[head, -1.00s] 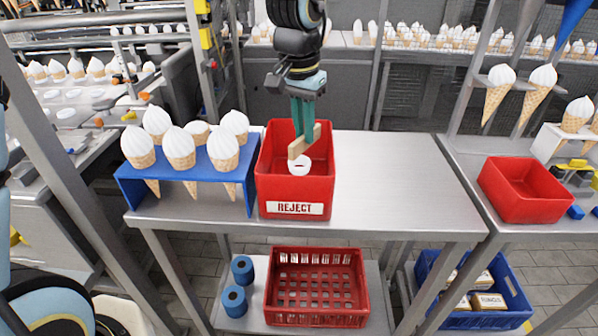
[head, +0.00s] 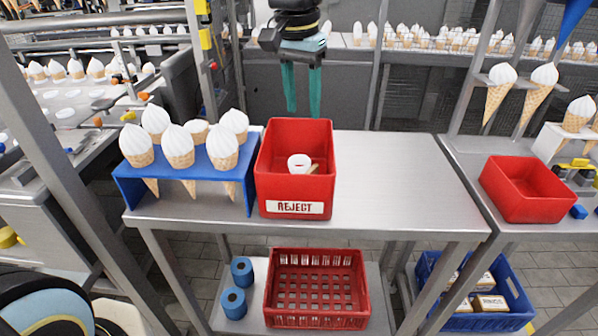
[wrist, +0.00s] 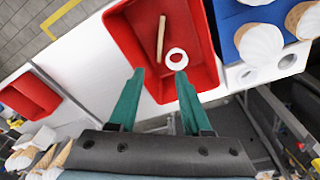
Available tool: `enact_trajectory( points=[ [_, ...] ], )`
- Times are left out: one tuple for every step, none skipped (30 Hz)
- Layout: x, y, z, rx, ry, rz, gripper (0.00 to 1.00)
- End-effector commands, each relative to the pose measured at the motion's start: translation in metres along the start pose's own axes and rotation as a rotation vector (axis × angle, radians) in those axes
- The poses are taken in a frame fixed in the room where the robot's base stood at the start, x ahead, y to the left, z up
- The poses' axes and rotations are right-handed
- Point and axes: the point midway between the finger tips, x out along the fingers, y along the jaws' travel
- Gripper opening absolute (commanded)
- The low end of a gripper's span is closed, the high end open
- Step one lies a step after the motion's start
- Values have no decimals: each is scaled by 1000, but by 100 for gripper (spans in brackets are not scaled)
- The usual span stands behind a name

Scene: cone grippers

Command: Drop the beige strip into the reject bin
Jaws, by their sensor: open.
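The beige strip (wrist: 161,38) lies inside the red reject bin (wrist: 204,62), beside a white ring (wrist: 177,58). In the head view only a small part of the strip (head: 313,168) shows past the white ring (head: 299,163) in the reject bin (head: 293,207). My gripper (head: 302,112) is open and empty above and behind the bin in the head view. In the wrist view its teal fingertips (wrist: 160,72) are spread apart, with nothing between them.
A blue rack (head: 237,193) with several ice cream cones stands left of the bin. The steel table (head: 390,185) is clear to its right. Another red bin (head: 522,205) sits at the right, and a red crate (head: 317,318) is below.

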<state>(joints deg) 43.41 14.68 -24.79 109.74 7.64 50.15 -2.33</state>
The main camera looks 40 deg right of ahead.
Motion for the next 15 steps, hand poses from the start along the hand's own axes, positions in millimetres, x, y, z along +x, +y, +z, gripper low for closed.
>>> enact_trajectory(
  points=[
    [-9,0,-1,-2,4,-1,49],
    [-15,0,-1,-1,5,-1,49],
    [-22,-1,-1,-1,4,-1,49],
    [-26,0,0,-1,4,-1,49],
    [-30,-1,0,-2,3,-1,49],
    [-36,0,-1,-2,4,-1,49],
    [-39,0,-1,-2,2,0,49],
    [-41,0,0,-2,2,0,49],
    [-44,0,0,-1,1,0,49],
    [-46,0,0,-1,0,0,49],
    [-47,0,0,0,0,0,49],
    [-49,0,0,0,-1,0,49],
    [-49,0,0,0,-1,0,49],
    [-50,0,0,0,-1,0,49],
    [-50,0,0,0,-1,0,49]
  ],
)
